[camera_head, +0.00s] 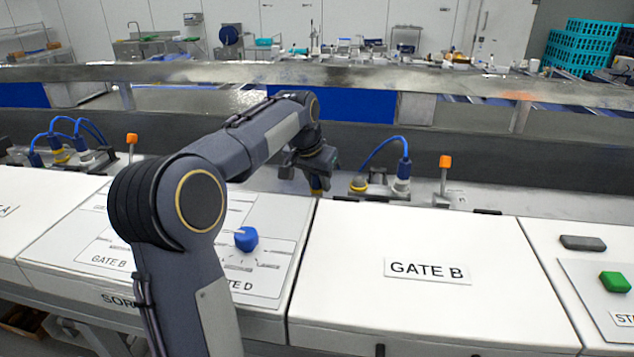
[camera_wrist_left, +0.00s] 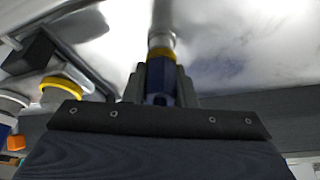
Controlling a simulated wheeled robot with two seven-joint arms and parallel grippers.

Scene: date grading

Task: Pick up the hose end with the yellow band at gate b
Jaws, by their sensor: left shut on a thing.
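My left gripper (camera_head: 314,170) is at the fittings behind the white covers, just left of the gate b hardware. It is shut on a hose end (camera_head: 317,184), mostly hidden by the gripper in the head view. In the left wrist view, the gripper (camera_wrist_left: 160,90) has its fingers around the dark blue body of the hose end. The yellow band (camera_wrist_left: 161,53) shows just beyond the fingertips, with a pale cylindrical part past it. I cannot tell if that part touches anything. My right gripper is not in view.
A yellow-ringed fitting (camera_head: 358,184) and a white fitting with a blue hose (camera_head: 402,172) stand right of the gripper. An orange-topped lever (camera_head: 445,163) is beyond them. The GATE B cover (camera_head: 345,240) lies in front. A blue knob (camera_head: 246,239) sits on the panel.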

